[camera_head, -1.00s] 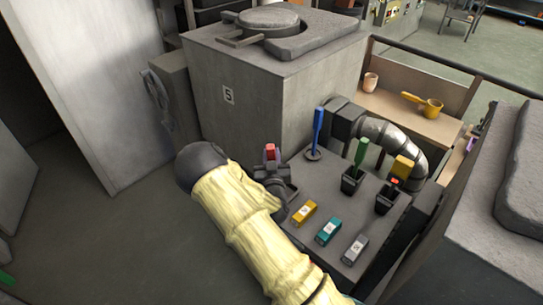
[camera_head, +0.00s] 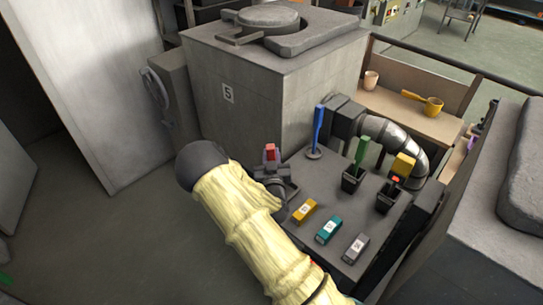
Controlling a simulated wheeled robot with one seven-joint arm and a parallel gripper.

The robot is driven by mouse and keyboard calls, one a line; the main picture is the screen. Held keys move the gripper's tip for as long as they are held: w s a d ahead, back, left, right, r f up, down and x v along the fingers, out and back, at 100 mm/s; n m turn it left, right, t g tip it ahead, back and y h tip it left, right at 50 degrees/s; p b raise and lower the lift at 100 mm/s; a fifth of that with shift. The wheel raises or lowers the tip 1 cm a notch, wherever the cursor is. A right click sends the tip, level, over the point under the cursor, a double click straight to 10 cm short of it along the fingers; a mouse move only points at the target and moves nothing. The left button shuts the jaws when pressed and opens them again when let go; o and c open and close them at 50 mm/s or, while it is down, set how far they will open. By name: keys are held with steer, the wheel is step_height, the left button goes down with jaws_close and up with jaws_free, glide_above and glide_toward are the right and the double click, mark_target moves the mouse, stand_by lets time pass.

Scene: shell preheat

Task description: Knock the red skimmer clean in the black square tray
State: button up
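The red skimmer (camera_head: 270,152) shows only as a short red handle end standing up at my gripper (camera_head: 270,172). My gripper is dark, at the end of my yellow-sleeved arm, by the far left edge of the grey bench. It appears closed around the red handle, though the fingers are small and partly hidden by my arm. The skimmer's lower end is hidden. A dark square-edged shape, apparently the black square tray (camera_head: 292,190), shows just below and right of my gripper. I cannot tell whether the skimmer touches it.
The bench (camera_head: 335,205) carries an upright blue tool (camera_head: 318,125), a green one (camera_head: 361,150) and a yellow one (camera_head: 403,165) in holders. Yellow, teal and grey labelled blocks line its front. A large grey furnace (camera_head: 265,90) and a curved metal pipe (camera_head: 400,140) stand behind.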

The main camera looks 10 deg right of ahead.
step_height(320, 180, up, 9)
steer(key=p, duration=0.5)
stand_by(0.4)
stand_by(0.5)
